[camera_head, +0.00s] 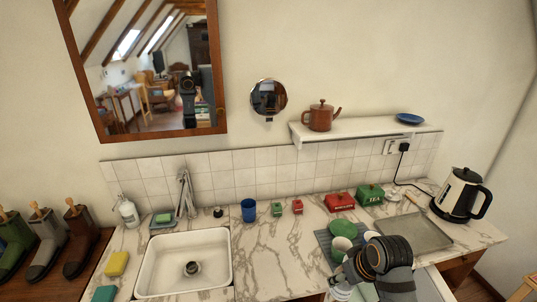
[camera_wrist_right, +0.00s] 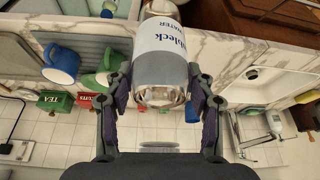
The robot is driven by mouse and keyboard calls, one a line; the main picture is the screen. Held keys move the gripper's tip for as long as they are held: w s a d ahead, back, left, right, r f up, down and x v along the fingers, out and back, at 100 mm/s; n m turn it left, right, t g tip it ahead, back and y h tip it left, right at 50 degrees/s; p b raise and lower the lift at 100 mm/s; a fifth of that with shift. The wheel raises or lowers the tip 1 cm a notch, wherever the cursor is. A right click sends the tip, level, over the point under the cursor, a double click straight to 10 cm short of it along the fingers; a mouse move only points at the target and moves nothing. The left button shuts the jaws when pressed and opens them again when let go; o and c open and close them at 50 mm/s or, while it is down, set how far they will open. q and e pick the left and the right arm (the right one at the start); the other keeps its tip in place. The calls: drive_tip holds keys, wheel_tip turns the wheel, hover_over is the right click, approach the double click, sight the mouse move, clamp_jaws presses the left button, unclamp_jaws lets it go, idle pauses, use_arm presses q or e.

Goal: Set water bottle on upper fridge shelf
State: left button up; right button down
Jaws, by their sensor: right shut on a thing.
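The water bottle (camera_wrist_right: 160,62) is clear with a white label and blue lettering, seen in the right wrist view. My right gripper (camera_wrist_right: 160,92) is shut on it, with one dark finger on each side of the bottle. In the head view my right gripper (camera_head: 358,268) is at the lower right, over the front of the counter by the dish mat; I cannot make out the bottle clearly there. My left gripper is not in view. No fridge shelf can be made out in either view.
The marble counter (camera_head: 282,255) holds a white sink (camera_head: 184,262), a blue cup (camera_head: 249,210), a green tea tin (camera_head: 369,194), a red tin (camera_head: 340,202), a metal tray (camera_head: 416,232) and a kettle (camera_head: 461,195). Green dishes (camera_head: 343,228) stand near my right gripper.

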drive_tip(key=w+m, duration=0.1)
drive_tip(key=w+a+f+m+h+b, duration=0.1)
drive_tip(key=w+a+f+m+b, duration=0.1)
drive_tip(key=w, duration=0.1)
idle(0.6)
